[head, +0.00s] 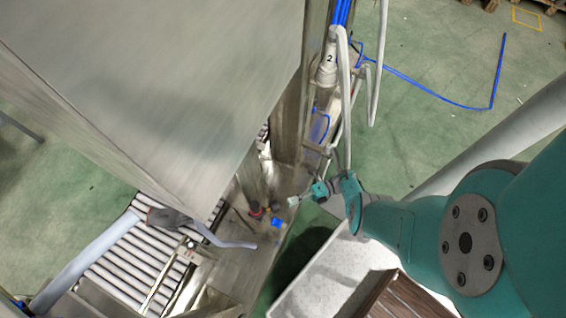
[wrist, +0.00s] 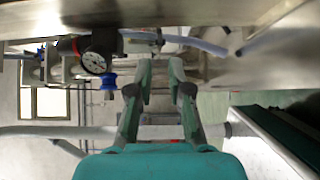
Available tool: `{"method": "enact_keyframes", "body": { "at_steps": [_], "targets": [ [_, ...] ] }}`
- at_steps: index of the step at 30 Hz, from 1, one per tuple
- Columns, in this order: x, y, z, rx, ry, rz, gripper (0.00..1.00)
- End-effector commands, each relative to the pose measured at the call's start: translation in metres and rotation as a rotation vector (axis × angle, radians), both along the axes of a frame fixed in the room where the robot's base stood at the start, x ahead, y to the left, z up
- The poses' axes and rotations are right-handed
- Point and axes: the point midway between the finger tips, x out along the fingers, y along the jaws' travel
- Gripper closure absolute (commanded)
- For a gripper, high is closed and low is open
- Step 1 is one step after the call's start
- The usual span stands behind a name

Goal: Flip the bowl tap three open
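My gripper (wrist: 161,75) is in the lower middle of the wrist view. Its two fingers stand apart with a narrow gap and nothing held between them. In the head view my gripper (head: 296,201) points left toward the steel machine. Small fittings sit on the machine to its left: a blue part (head: 276,222) and a red one (head: 257,213). In the wrist view a pressure gauge (wrist: 94,62) with a blue knob (wrist: 108,81) is just left of the fingertips. I cannot make out which fitting is tap three, or its handle position.
A large steel housing (head: 180,70) and upright post (head: 290,110) stand left of my arm. White pipes (head: 343,100) and a canister marked 2 (head: 327,66) rise behind. A roller conveyor (head: 125,250) is lower left. A pale bin (head: 325,270) stands below my arm. A steel beam (wrist: 200,10) crosses overhead.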

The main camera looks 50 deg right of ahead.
Motion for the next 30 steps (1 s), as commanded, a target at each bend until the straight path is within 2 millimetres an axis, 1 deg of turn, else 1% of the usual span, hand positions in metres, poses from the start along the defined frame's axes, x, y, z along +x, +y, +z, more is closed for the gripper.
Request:
{"method": "enact_keyframes", "body": {
  "at_steps": [1,3,7,30],
  "targets": [
    [-0.001,-0.006,0.000,0.000,0.000,-0.002,0.81],
    [-0.004,-0.010,0.000,0.000,0.001,-0.002,0.81],
    [-0.007,-0.016,0.000,0.000,0.000,0.000,0.81],
    [-0.008,-0.017,0.000,-0.001,0.000,0.001,0.81]
  ]
}}
